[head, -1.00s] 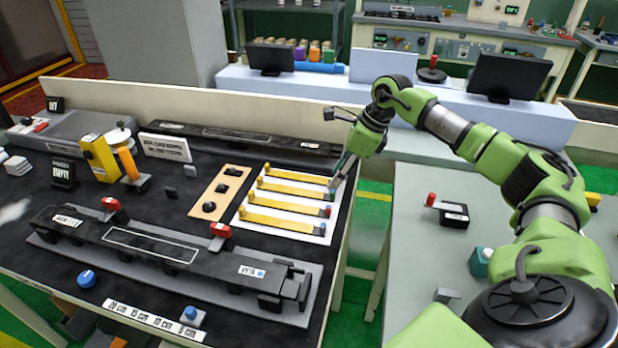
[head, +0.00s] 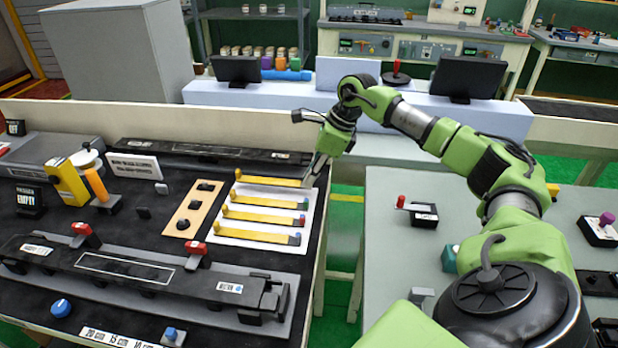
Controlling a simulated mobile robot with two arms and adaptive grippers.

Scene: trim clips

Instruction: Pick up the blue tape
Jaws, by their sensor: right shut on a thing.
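Several yellow tape strips (head: 262,216) lie side by side on a white board (head: 226,241) at the right end of the dark bench. Their right ends carry small coloured tips, some bluish and one red. No strip is blue along its length. My right gripper (head: 312,180) reaches down from the right to the right end of the farthest strip (head: 272,181) and is shut on it. The gripper hides that strip's end, so its tip colour cannot be told. The strip still lies low over the board. My left gripper is out of view.
A tan board with black knobs (head: 194,208) stands left of the white board. A long dark fixture with red clamps (head: 150,272) lies in front. A low wall (head: 60,110) runs behind. A grey table (head: 390,270) stands right, beyond a gap.

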